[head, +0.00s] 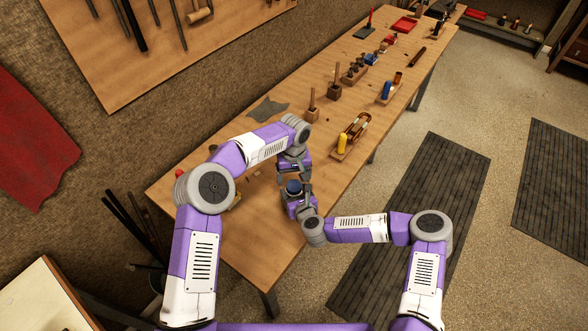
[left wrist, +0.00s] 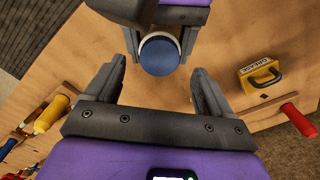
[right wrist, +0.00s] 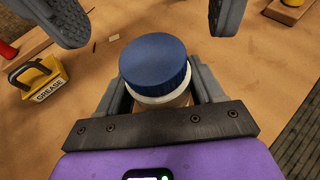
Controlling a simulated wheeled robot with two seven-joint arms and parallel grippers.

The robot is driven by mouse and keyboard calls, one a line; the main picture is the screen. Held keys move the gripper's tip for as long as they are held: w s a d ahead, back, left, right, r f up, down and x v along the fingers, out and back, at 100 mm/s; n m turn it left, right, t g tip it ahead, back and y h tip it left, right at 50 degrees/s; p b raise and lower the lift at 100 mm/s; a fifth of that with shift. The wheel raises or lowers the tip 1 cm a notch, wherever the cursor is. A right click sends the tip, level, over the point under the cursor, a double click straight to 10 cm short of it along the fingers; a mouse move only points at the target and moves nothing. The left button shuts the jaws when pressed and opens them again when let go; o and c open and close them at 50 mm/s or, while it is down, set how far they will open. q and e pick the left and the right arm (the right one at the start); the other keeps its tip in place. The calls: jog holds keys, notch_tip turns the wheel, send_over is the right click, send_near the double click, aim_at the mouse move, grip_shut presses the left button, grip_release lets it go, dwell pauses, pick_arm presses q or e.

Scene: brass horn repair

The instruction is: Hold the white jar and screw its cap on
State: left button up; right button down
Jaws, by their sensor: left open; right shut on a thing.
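The white jar (right wrist: 170,101) stands upright between the fingers of my right gripper (right wrist: 158,85), which is shut on it. Most of its body is hidden by the fingers. The blue cap (right wrist: 155,62) sits on top of the jar with a pale band showing under it; how tightly it sits I cannot tell. The cap also shows in the left wrist view (left wrist: 159,54) and in the head view (head: 293,187). My left gripper (left wrist: 158,75) is open and empty above the cap, its fingers apart and clear of it.
A yellow grease box (right wrist: 45,75) with a dark handle stands on the wooden bench (head: 240,245) near the jar. A red-handled tool (left wrist: 297,118) lies beside it. A wooden holder with a yellow cylinder (head: 343,143) and several small blocks stand farther along the bench.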

aim_at(295, 186)
pick_arm(q)
jog(key=shift+f, duration=1.55)
jog(key=c, duration=1.2)
jog(key=shift+o, duration=0.2)
jog(key=m, duration=1.1)
jog(key=o, duration=1.2)
jog(key=shift+o, duration=0.2)
jog(key=shift+d, duration=0.15)
jog(key=shift+s+d, duration=0.1)
jog(key=shift+s, duration=0.05)
